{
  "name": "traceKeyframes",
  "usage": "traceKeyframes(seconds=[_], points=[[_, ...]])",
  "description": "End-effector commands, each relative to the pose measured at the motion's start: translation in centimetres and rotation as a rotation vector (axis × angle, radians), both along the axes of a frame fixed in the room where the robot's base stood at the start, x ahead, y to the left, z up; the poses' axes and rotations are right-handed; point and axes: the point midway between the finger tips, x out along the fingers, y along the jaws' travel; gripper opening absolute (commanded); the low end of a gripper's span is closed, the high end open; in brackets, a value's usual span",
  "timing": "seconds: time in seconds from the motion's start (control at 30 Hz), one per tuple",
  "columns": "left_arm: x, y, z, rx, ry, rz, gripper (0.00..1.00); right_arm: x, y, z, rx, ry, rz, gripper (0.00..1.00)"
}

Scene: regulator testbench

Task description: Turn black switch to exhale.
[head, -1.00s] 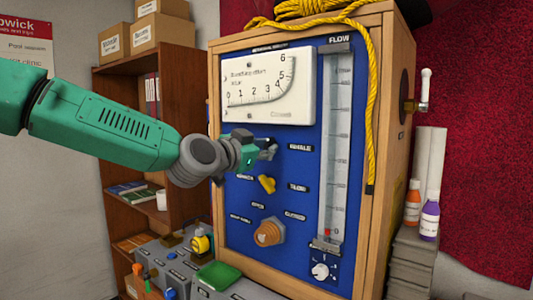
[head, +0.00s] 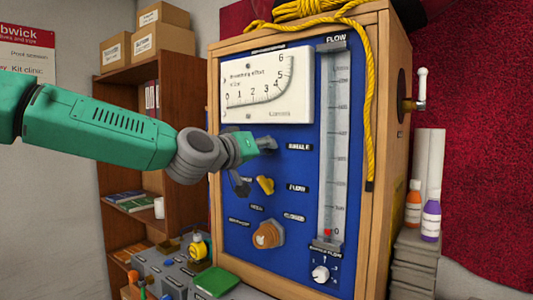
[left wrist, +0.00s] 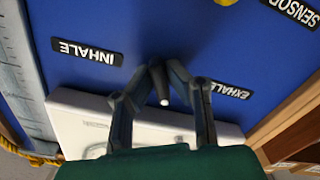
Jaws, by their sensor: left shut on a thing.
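The black switch (left wrist: 162,85) with a pale tip shows in the left wrist view, on the blue panel (left wrist: 175,30). The INHALE label (left wrist: 88,52) is left of it and the EXHALE label (left wrist: 232,91) right of it; the picture is upside down. My left gripper (left wrist: 166,74) is shut on the switch, one finger on each side. In the head view my left gripper (head: 262,145) is at the panel, just left of the INHALE label (head: 298,147), and hides the switch and the EXHALE label. The switch's exact angle is hard to tell. My right gripper is not in view.
Below the gripper are a yellow knob (head: 265,185) and an orange-brown knob (head: 268,235). A white gauge (head: 268,85) is above, and a clear flow tube (head: 333,140) stands to the right. A yellow rope (head: 373,110) hangs down the wooden case's right front edge.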

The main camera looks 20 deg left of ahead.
Motion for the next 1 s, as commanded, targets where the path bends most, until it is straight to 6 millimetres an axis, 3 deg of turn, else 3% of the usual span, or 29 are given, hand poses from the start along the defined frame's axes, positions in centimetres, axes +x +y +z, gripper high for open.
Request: traceKeyframes(seconds=[0.4,1.0], points=[[0.1,0.17,0.02,-0.222,0.079,0.005,0.0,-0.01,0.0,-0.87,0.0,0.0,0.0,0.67],[0.14,0.23,0.09,-0.272,0.095,0.006,0.0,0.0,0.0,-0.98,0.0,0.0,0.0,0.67]])
